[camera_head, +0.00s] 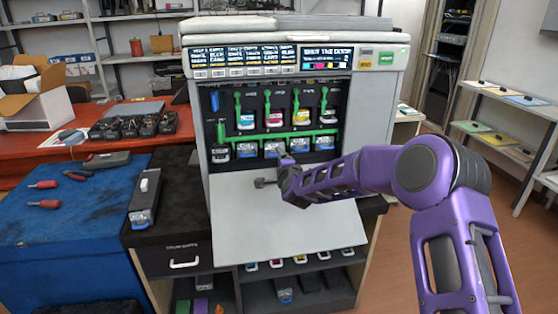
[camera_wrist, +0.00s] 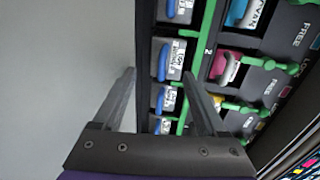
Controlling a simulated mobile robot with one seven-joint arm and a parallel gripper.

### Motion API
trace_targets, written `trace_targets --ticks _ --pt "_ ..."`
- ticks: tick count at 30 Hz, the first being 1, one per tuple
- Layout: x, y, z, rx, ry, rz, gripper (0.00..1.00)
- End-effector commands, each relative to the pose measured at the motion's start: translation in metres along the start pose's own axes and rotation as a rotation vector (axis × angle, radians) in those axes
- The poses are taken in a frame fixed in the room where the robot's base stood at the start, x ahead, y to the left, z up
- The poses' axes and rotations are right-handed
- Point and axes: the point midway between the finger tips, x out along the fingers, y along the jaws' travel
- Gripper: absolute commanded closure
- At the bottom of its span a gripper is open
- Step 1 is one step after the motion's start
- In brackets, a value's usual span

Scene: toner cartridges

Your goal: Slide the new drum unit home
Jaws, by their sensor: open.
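The printer (camera_head: 395,95) stands open, its front door (camera_head: 290,225) folded down. A lower row of drum units with grey faces and blue handles sits behind a green bar; one drum unit (camera_head: 274,150) is near the row's middle. In the wrist view, a drum unit's labelled face (camera_wrist: 171,62) lies ahead between my fingertips. My gripper (camera_head: 258,183) is open and empty, over the folded door and in front of the row; its two fingers also show in the wrist view (camera_wrist: 159,75). I cannot tell which drum unit is new or whether any sticks out.
Toner cartridges with cyan, magenta (camera_head: 271,118) and yellow fronts sit above the drums, with green levers (camera_head: 267,102) between. A long grey unit (camera_head: 146,197) lies on the black cabinet at left. Tools (camera_head: 45,184) lie on the blue mat. Spare cartridges sit on the shelf below.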

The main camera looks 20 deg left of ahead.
Motion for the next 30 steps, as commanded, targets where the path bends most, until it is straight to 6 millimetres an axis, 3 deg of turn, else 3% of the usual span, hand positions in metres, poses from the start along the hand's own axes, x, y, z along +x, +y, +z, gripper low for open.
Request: trace_targets --ticks 12,23,30 --pt "-0.021 -0.003 0.0 0.0 0.001 -0.005 0.25" --pt "-0.024 -0.003 0.0 0.0 0.001 -0.006 0.25" --pt "-0.028 -0.002 -0.002 -0.053 -0.002 -0.009 0.65"
